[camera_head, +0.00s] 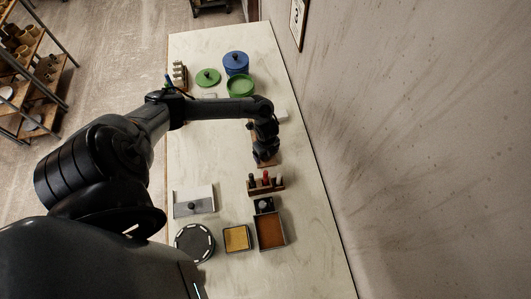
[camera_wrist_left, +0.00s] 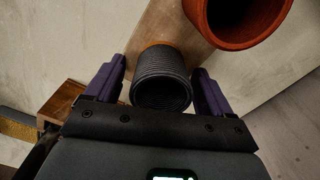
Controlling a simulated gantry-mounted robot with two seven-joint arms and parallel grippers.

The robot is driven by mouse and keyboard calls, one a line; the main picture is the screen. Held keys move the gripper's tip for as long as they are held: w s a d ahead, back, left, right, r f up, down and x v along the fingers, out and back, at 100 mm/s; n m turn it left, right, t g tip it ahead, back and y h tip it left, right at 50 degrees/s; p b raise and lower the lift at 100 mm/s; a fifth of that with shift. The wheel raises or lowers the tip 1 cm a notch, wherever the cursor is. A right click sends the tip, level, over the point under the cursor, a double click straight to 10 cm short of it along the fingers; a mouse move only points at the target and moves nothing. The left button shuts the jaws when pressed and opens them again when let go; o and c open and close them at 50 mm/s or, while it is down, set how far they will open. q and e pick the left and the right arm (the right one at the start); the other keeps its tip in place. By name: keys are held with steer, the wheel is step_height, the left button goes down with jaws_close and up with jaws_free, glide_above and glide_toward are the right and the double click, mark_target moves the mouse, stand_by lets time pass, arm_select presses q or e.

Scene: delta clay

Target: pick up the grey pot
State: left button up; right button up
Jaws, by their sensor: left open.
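The grey pot (camera_wrist_left: 161,88) is a ridged, dark grey cylinder with an orange-brown far edge, on a wooden board (camera_wrist_left: 165,25) in the left wrist view. My left gripper (camera_wrist_left: 159,70) is open, with one purple-tinted finger on each side of the pot; I cannot tell whether either touches it. In the head view my left gripper (camera_head: 265,157) points down over the right part of the table, and it and the arm hide the pot there. My right gripper is not in view.
A terracotta pot (camera_wrist_left: 235,20) stands close by, right of the grey pot. On the pale table (camera_head: 215,155), a rack with red and dark tools (camera_head: 266,183) is just nearer, and a brown tray (camera_head: 270,231) nearer still. Green (camera_head: 241,87) and blue (camera_head: 236,63) pots are farther off.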

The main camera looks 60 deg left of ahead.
arm_select(q)
steer(key=shift+c, duration=0.5)
steer(key=c, duration=1)
